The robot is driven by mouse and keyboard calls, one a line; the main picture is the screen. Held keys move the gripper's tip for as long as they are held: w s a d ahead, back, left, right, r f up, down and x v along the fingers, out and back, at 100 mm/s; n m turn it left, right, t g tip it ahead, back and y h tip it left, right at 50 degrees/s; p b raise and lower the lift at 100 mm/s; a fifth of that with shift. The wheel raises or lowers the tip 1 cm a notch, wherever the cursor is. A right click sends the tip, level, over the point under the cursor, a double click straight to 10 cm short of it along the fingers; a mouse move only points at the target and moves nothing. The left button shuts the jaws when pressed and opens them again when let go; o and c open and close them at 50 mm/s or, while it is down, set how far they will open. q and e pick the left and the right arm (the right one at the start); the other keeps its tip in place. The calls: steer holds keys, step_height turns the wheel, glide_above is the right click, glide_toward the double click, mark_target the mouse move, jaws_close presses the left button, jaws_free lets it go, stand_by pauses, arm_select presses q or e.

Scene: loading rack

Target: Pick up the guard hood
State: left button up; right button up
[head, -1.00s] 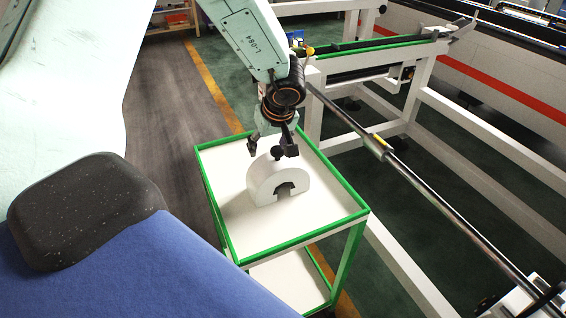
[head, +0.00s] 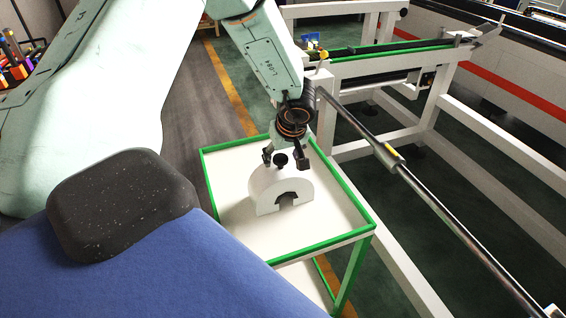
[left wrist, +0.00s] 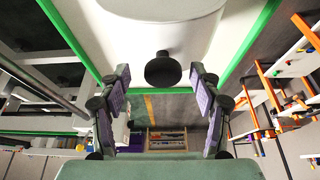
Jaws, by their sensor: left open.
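The guard hood (head: 281,188) is a white half-round arch with a notch in its front and a black knob (head: 281,160) on top. It stands upright on the white top of a green-rimmed cart (head: 330,222). My left gripper (head: 285,160) is open just above the hood, its fingers on either side of the knob. In the left wrist view the knob (left wrist: 163,69) lies between and just beyond the two open fingers (left wrist: 160,92), with the white hood (left wrist: 158,28) behind it. No contact with the knob shows. My right gripper is not in view.
A white frame with a green-edged rail (head: 385,50) stands behind the cart. A long metal bar (head: 400,170) runs diagonally to the right of the cart. The cart top around the hood is clear. Shelves with colored items (left wrist: 285,85) show in the left wrist view.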

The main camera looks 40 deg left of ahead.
arm_select(q)
steer(key=shift+a+f, duration=0.45)
steer(key=shift+f, duration=0.25)
steer(key=shift+s+d+r, duration=0.1)
steer(key=shift+s+r, duration=0.1)
steer(key=shift+c, duration=0.2)
steer(key=shift+w+f, duration=0.15)
steer(key=shift+w, duration=0.2)
steer(key=c, duration=0.5)
steer(key=shift+s, duration=0.25)
steer(key=c, duration=0.6)
steer(key=shift+w, duration=0.15)
jaws_close()
steer(key=shift+w, duration=0.1)
